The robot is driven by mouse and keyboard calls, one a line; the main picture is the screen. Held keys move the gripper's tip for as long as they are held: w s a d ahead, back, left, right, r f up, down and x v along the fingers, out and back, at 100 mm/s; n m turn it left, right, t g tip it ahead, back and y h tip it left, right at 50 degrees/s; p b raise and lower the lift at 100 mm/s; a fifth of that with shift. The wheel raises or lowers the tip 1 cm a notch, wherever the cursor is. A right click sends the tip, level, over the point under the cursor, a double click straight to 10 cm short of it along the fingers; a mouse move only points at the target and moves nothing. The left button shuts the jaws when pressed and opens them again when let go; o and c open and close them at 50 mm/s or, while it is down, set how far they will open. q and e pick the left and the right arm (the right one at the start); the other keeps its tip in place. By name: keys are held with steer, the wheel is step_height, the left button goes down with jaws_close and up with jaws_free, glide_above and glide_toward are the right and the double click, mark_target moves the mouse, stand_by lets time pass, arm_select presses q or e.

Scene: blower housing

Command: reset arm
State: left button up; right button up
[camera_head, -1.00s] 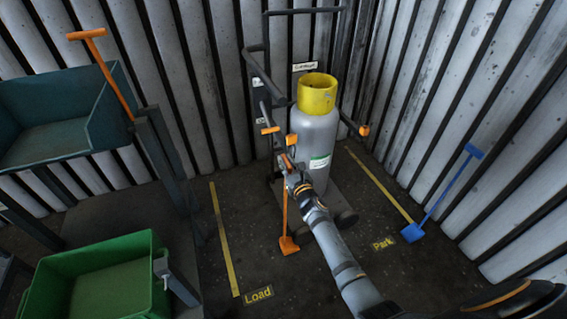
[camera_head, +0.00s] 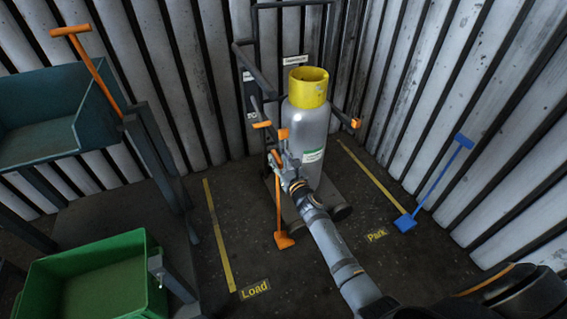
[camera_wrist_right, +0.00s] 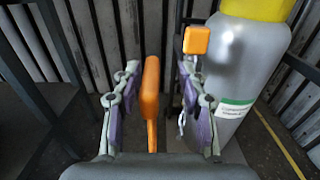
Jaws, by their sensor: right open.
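My right gripper (camera_head: 278,160) reaches in from the lower right, to the left of the grey cylinder. In the right wrist view my right gripper (camera_wrist_right: 158,85) is open. An upright orange handle (camera_wrist_right: 151,78) stands between its two fingers, with gaps on both sides. In the head view an orange rod with a foot (camera_head: 284,240) shows below the gripper; the gripper hides its upper end. Which part is the arm of the task, I cannot tell. My left gripper is not in view.
The grey cylinder (camera_head: 309,135) with a yellow collar (camera_head: 307,92) stands on a dark trolley. A blue lever (camera_head: 432,188) is at right, near the Park label (camera_head: 377,235). A green bin (camera_head: 90,280) and a teal bin (camera_head: 50,115) are at left. Floor near Load (camera_head: 255,290) is clear.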

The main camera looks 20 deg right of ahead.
steer(key=s, duration=0.6)
steer(key=shift+d+r, duration=0.15)
